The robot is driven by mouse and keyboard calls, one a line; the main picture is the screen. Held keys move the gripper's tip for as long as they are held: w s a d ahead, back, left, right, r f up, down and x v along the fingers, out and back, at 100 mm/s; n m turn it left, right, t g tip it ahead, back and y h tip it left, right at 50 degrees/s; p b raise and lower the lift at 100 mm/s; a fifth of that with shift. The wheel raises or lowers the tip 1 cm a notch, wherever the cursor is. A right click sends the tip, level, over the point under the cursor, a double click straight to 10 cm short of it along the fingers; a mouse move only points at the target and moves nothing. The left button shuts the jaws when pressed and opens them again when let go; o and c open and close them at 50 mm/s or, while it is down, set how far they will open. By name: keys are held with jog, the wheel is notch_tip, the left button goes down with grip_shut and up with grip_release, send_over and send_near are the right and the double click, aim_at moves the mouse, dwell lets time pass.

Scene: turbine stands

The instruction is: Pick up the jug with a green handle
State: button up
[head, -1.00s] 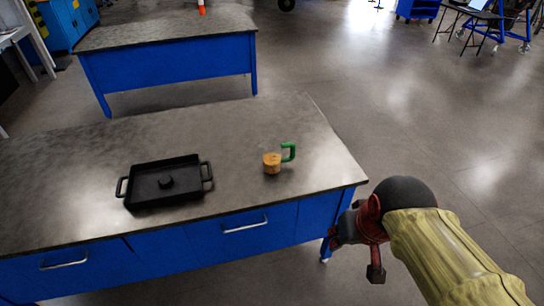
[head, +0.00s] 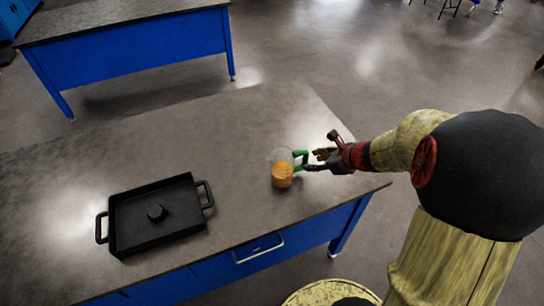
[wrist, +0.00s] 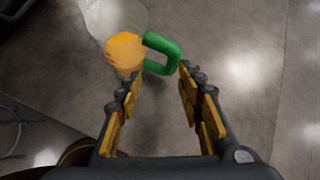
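A clear jug (head: 282,170) with orange contents and a green handle (head: 301,157) stands upright on the grey tabletop near its right end. In the wrist view the jug (wrist: 124,48) is at the top, left of centre, with its green handle (wrist: 172,52) on the right side. My gripper (head: 316,160) is just right of the handle, fingers pointing at it. In the wrist view my gripper (wrist: 160,85) is open and empty, and the handle lies ahead of the gap between the fingertips. I cannot tell whether a finger touches it.
A second blue table (head: 130,52) stands behind. Open floor (head: 380,60) lies to the right.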

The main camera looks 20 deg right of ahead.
jog(key=shift+w+d+r+m, duration=0.25)
jog(key=shift+w+m, duration=0.15)
jog(key=shift+w+d+r+m, duration=0.2)
jog(key=shift+w+m, duration=0.2)
jog(key=shift+s+d+r+m+t+h, duration=0.1)
jog(key=shift+s+d+m+t+h, duration=0.15)
jog(key=shift+m, duration=0.45)
jog(key=b+x, duration=0.4)
jog(key=x, duration=0.7)
jog(key=shift+w+a+f, duration=0.1)
jog(key=shift+w+f, duration=0.3)
jog(key=shift+w, duration=0.1)
jog(key=shift+c, duration=0.9)
jog(key=c, duration=0.7)
grip_shut()
